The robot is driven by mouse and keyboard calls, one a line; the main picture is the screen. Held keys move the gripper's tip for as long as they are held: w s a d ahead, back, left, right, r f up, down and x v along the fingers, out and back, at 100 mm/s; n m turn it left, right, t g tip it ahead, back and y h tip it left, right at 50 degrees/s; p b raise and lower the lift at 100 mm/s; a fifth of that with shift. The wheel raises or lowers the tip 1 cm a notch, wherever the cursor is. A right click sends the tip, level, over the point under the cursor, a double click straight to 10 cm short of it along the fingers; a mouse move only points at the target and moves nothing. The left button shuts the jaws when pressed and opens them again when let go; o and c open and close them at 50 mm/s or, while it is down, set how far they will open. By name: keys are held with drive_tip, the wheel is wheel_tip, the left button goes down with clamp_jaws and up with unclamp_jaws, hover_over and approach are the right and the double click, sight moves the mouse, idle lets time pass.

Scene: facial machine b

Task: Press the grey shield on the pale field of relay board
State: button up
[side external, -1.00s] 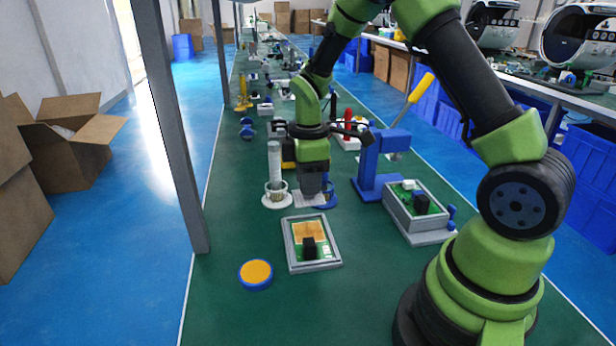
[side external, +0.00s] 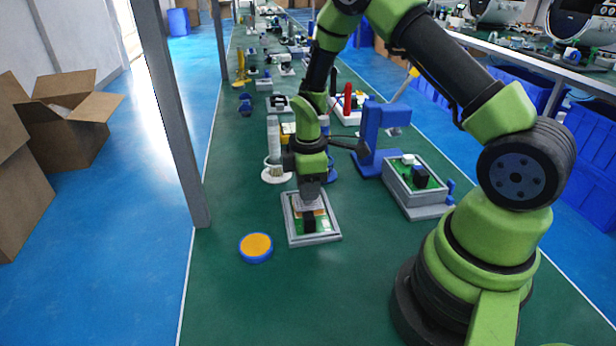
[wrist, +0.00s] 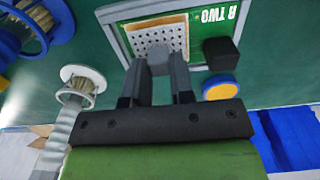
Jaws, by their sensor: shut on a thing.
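The relay board (side external: 322,225), green with a dark block, sits in a grey tray (side external: 291,231) on the green bench. My gripper (side external: 309,194) is over the far half of the board, pointing down. It is shut on the grey shield, a pale plate with rows of holes, which shows in the wrist view (wrist: 172,34). My gripper's fingers (wrist: 158,72) clamp a grey block on its near edge. The shield lies over the board's tan field (wrist: 152,21), covering most of it. I cannot tell whether it touches the board. The dark block (wrist: 221,53) is beside it.
A round orange and blue pad (side external: 256,246) lies left of the tray. A white holder with a brush (side external: 275,170) stands behind it. A blue press (side external: 376,140) and a grey box (side external: 411,184) stand to the right. The bench in front is clear.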

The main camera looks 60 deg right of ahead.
drive_tip(key=shift+f, duration=0.6)
idle(0.7)
idle(0.3)
drive_tip(key=o, duration=0.8)
drive_tip(key=shift+o, duration=0.2)
wheel_tip(320, 180, up, 10)
drive_tip(key=shift+f, duration=0.25)
drive_tip(key=s+a+r+m+t, duration=0.3)
drive_tip(key=s+a+r+m, duration=0.15)
drive_tip(key=r, duration=0.35)
drive_tip(key=s+a+r+m+t, duration=0.25)
drive_tip(key=s+r+m, duration=0.2)
drive_tip(key=r, duration=0.45)
drive_tip(key=s+a+r+m+t+y, duration=0.1)
drive_tip(key=s+a+m+y, duration=0.1)
drive_tip(key=s+m, duration=0.2)
drive_tip(key=s, duration=0.3)
drive_tip(key=shift+s+a+r+t, duration=0.2)
drive_tip(key=shift+s+a+t, duration=0.05)
drive_tip(key=shift+a+t, duration=0.15)
